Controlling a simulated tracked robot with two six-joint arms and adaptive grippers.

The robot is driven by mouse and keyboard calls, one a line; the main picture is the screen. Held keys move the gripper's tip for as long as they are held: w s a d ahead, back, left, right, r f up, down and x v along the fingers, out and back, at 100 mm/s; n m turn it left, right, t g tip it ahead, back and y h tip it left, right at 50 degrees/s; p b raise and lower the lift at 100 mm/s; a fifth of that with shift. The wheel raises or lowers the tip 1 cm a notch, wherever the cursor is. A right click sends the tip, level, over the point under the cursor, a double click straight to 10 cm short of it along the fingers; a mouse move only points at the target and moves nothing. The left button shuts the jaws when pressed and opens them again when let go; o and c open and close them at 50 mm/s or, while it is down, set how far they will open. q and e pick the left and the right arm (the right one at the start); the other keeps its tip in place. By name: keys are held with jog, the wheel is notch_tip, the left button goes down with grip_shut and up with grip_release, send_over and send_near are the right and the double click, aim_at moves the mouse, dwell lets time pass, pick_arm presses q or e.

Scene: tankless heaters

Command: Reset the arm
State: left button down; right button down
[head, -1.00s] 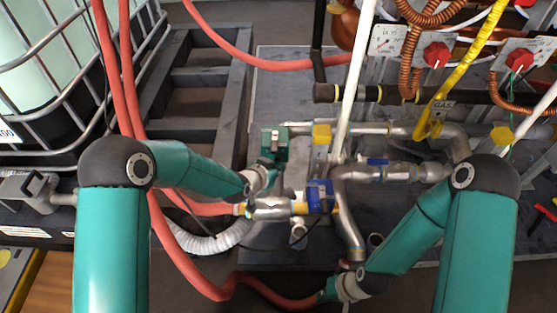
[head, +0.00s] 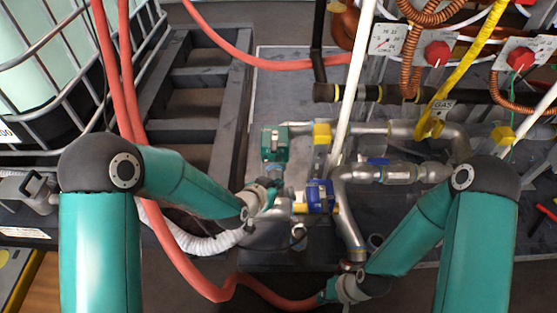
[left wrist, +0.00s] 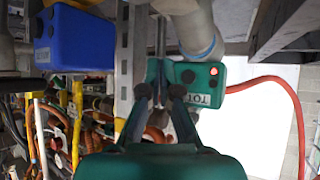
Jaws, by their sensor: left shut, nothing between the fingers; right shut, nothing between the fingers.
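My left gripper (head: 271,187) is at the middle of the head view, just below a green valve box (head: 275,143) and left of a blue valve box (head: 320,196). Its fingers (left wrist: 161,92) are shut and empty in the left wrist view. The green box (left wrist: 205,84) is just beyond and right of the fingertips there, and the blue box (left wrist: 72,36) is at the upper left. I cannot tell whether the fingertips touch the green box. My right gripper (head: 326,292) shows only in part at the bottom of the head view; its fingers are not clear.
Silver pipes (head: 400,174) and a white pipe (head: 352,85) stand right of my left gripper. A caged tank (head: 45,70) is at the upper left. Yellow valve handles (head: 321,134) are close by.

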dwell(0.3)
pick_arm(q)
jog(key=shift+n+g+y, duration=0.4)
jog(key=shift+n+g, duration=0.4)
jog(key=s+a+f+p, duration=0.1)
jog(key=s+a+f, duration=0.2)
jog(key=s+f, duration=0.1)
jog(key=shift+a+f, duration=0.1)
jog(key=shift+a, duration=0.25)
jog(key=s+a+f+n+g+p, duration=0.1)
jog(key=s+a+f+n+g, duration=0.15)
jog(key=s, duration=0.45)
jog(key=s+a+f+n+g+p, duration=0.1)
jog(key=s+a+f+n+g, duration=0.15)
jog(key=s, duration=0.55)
jog(key=s+a+f+n+g+p, duration=0.1)
jog(key=s+a+f+n+g, duration=0.15)
jog(key=s, duration=0.45)
notch_tip(320, 180, up, 38)
jog(key=m+p, duration=0.1)
jog(key=p, duration=3.7)
jog(key=shift+w+a+y, duration=0.15)
jog(key=shift+a+y, duration=0.2)
jog(key=shift+y, duration=0.05)
jog(key=shift+f+t, duration=0.1)
jog(key=shift+t, duration=0.15)
